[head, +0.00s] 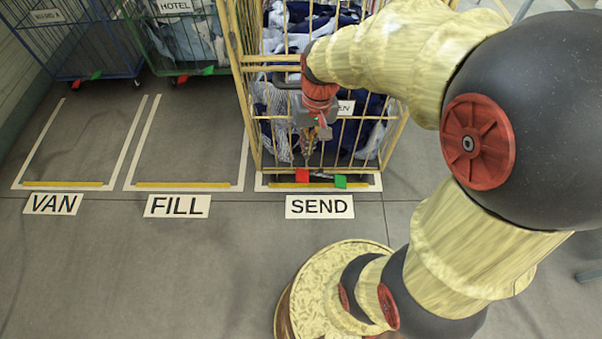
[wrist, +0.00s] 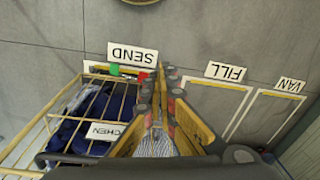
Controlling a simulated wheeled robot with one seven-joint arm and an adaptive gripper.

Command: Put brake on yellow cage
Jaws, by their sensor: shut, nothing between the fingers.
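The yellow cage (head: 247,95) stands in the SEND bay, filled with dark blue and white laundry. It also shows upside down in the wrist view (wrist: 62,108). At its foot are a red brake pedal (head: 302,175) and a green pedal (head: 340,181). In the wrist view the red pedal (wrist: 143,76) is partly hidden by my fingers, and the green pedal (wrist: 114,70) is clear. I cannot tell which pedal is pressed. My gripper (head: 308,156) is shut and empty, pointing down at the cage front, above the red pedal. Its fingers fill the middle of the wrist view (wrist: 163,78).
A blue cage (head: 75,45) and a green cage (head: 178,45) stand at the back left. The VAN bay (head: 75,184) and FILL bay (head: 185,184) are empty. Floor labels lie in front. The grey floor at front left is clear.

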